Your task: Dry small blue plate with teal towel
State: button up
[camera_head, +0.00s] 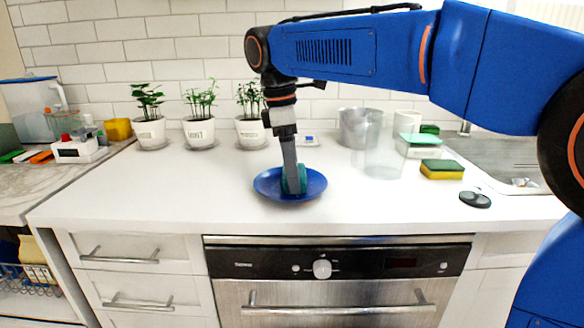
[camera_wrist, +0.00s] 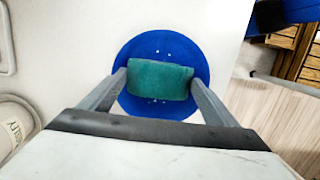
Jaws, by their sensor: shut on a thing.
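The small blue plate (camera_head: 268,186) lies on the white counter, above the oven. The teal towel (camera_head: 302,179) is a small folded bundle over the middle of the plate. In the wrist view the towel (camera_wrist: 160,80) sits between my two fingers, with the blue plate (camera_wrist: 160,47) round beneath it. My gripper (camera_head: 293,185) points down from above and is shut on the towel. The towel is at the plate's surface and seems to touch it. The fingers partly hide the towel in the head view.
Three potted plants (camera_head: 199,132) stand along the back wall. A grey metal pot (camera_head: 358,126) and a clear container (camera_head: 378,158) stand at the back right. A yellow-green sponge (camera_head: 442,170) and a dark object (camera_head: 475,199) lie near the sink (camera_head: 510,160). The counter left of the plate is clear.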

jog(key=shift+s+a+f, duration=0.1)
jog(key=shift+s+a, duration=0.1)
jog(key=shift+s, duration=0.4)
jog(key=shift+s+a, duration=0.15)
jog(key=shift+s, duration=0.4)
jog(key=shift+s+a+r, duration=0.15)
jog(key=shift+s+r, duration=0.05)
jog(key=shift+s, duration=0.5)
jog(key=shift+w+d+f, duration=0.1)
jog(key=shift+w+d, duration=0.1)
jog(key=shift+w, duration=0.6)
jog(key=shift+w+d+f, duration=0.1)
jog(key=shift+w+d, duration=0.1)
jog(key=shift+w, duration=0.6)
jog(key=shift+r, duration=0.1)
jog(key=shift+r, duration=3.4)
jog(key=shift+s+a+r, duration=0.2)
jog(key=shift+r, duration=0.55)
jog(key=shift+s+a+r, duration=0.2)
jog(key=shift+r, duration=0.5)
jog(key=shift+f, duration=4.25)
